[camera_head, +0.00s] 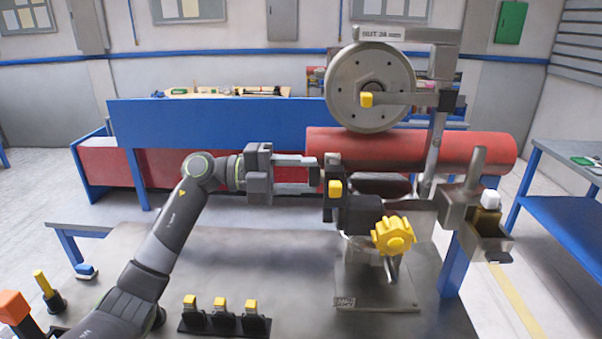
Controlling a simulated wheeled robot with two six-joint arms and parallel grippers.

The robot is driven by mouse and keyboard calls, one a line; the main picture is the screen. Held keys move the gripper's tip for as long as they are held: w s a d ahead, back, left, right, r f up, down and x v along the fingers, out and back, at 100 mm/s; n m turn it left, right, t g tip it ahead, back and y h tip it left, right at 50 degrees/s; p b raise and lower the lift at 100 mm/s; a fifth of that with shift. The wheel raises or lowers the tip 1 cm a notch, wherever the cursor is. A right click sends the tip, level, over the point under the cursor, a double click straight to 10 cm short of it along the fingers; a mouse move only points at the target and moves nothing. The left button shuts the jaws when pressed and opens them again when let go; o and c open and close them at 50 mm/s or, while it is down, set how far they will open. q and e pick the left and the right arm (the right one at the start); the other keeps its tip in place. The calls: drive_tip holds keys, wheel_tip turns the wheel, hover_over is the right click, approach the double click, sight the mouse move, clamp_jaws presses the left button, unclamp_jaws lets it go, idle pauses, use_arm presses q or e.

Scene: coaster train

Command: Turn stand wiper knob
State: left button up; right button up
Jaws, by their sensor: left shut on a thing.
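A grey metal stand (376,290) rises from the bench and carries a large yellow lobed knob (393,236) low on its front. A smaller square yellow knob (335,190) sits on a dark upright block (332,165) on the stand's left side. I cannot tell for certain which is the wiper knob. My left gripper (317,174) reaches in from the left. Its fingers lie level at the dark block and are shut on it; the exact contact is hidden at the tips. The lobed knob is apart, below and right of the fingers. My right gripper is out of view.
A grey wheel (369,87) stands above a red cylinder (430,152) behind the gripper. A metal arm with an open box (484,222) juts out to the right. Several small yellow-topped pieces (221,316) stand at the bench front. The bench (260,255) is clear in the middle.

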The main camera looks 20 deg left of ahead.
use_arm(q)
drive_tip(key=o, duration=1)
drive_tip(key=b+v, duration=0.7)
drive_tip(key=v, duration=1)
drive_tip(key=shift+a+r+b, duration=0.1)
drive_tip(key=shift+a+b, duration=0.2)
drive_tip(key=shift+b, duration=0.05)
